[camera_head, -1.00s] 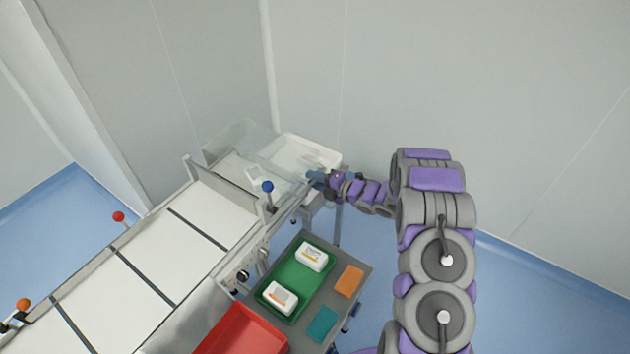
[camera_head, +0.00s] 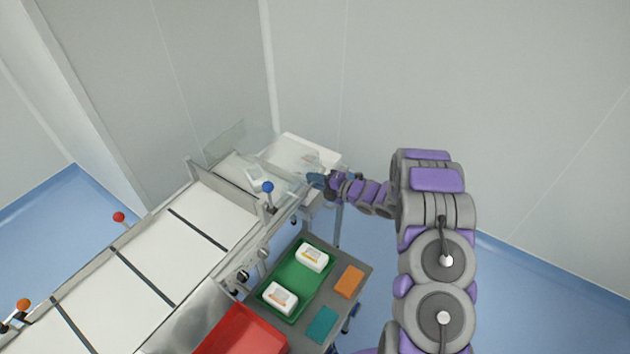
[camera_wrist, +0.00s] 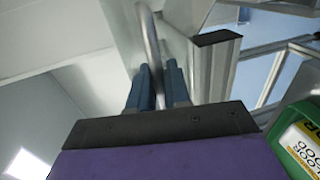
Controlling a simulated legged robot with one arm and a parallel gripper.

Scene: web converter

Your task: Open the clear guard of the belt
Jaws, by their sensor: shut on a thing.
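The clear guard (camera_head: 238,142) is a see-through panel at the far end of the white belt (camera_head: 205,215). Its edges are faint, so its exact angle is hard to read. A white pack with a blue mark (camera_head: 257,181) shows by the guard. My gripper (camera_head: 314,181) is at the right side of the guard area, beside the belt frame. In the wrist view its two blue fingers (camera_wrist: 160,85) are closed around a curved grey bar (camera_wrist: 150,42), which looks like a handle. The bar's join to the guard is not clear.
A white bin (camera_head: 296,145) is beyond the belt end. A blue-knobbed lever (camera_head: 267,187) stands at the belt's near edge. Below are a green tray (camera_head: 293,262) with white packs, orange and teal blocks, and a red bin (camera_head: 240,333). Walls enclose the far side.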

